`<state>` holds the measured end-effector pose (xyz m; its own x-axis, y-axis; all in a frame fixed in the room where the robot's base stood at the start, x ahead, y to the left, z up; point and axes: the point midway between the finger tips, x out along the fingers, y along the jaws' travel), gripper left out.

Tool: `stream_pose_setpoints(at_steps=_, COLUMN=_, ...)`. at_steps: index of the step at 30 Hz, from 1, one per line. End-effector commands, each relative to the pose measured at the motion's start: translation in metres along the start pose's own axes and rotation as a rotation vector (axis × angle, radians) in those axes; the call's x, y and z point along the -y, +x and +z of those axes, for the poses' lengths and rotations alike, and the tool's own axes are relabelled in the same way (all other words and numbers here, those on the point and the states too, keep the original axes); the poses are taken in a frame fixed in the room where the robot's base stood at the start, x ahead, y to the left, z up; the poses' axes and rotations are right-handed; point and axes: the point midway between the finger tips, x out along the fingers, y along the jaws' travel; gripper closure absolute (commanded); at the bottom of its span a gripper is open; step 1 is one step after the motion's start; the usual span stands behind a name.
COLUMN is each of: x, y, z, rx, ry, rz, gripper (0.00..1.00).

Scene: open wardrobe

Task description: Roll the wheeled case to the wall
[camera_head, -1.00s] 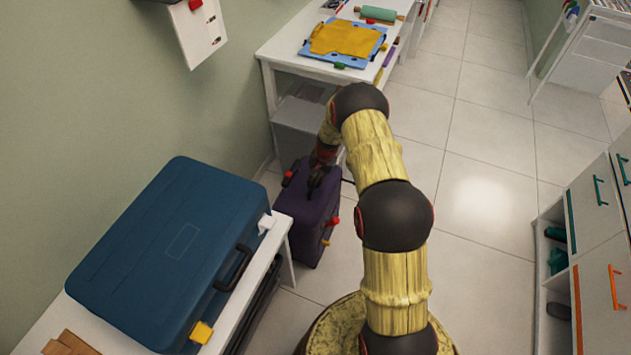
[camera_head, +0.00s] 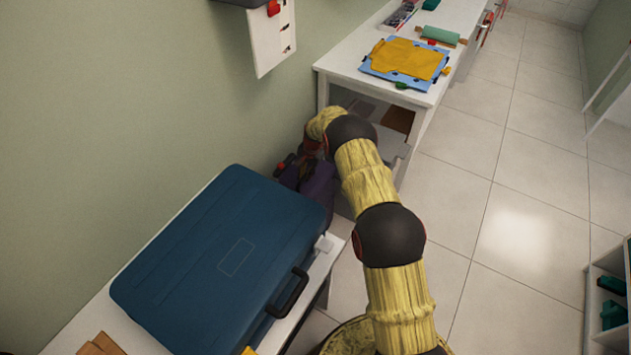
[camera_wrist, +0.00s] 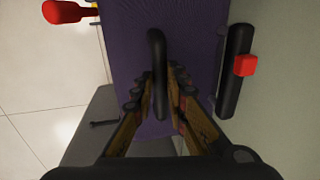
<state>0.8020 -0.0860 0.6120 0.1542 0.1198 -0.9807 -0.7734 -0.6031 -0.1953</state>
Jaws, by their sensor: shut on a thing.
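The purple case (camera_head: 318,190) stands on the floor in the gap between the two white tables, close to the green wall. Its lower part is hidden behind the blue case and the near table. In the wrist view the purple top of the case (camera_wrist: 205,50) fills the middle, with a black handle (camera_wrist: 158,70) standing up from it. My gripper (camera_wrist: 157,88) has its fingers on both sides of this handle and is shut on it. In the head view my gripper (camera_head: 312,152) is partly hidden by my arm, at the top of the case.
A large blue case (camera_head: 220,265) lies on the near white table (camera_head: 70,325). The far white table (camera_head: 345,72) holds a yellow sheet and a rolling pin. A white board (camera_head: 270,40) hangs on the wall (camera_head: 130,100). Open tiled floor (camera_head: 500,200) lies to the right.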

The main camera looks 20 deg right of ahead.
Motion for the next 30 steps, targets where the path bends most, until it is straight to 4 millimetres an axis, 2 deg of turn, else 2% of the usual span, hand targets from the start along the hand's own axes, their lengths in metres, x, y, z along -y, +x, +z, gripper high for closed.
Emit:
stream_pose_setpoints(at_steps=6, x=0.01, y=0.002, z=0.0, rx=0.0, ry=-0.001, rz=0.001, gripper=1.0)
stream_pose_setpoints(at_steps=17, x=0.014, y=0.002, z=0.0, rx=-0.002, ry=0.0, rz=-0.003, gripper=1.0)
stream_pose_setpoints(at_steps=18, x=0.014, y=0.002, z=0.0, rx=-0.002, ry=0.0, rz=-0.004, gripper=0.84)
stream_pose_setpoints(at_steps=27, x=0.012, y=0.002, z=0.0, rx=-0.001, ry=-0.001, rz=-0.002, gripper=0.67)
stream_pose_setpoints(at_steps=30, x=0.012, y=0.002, z=0.0, rx=-0.001, ry=0.0, rz=-0.001, gripper=0.67)
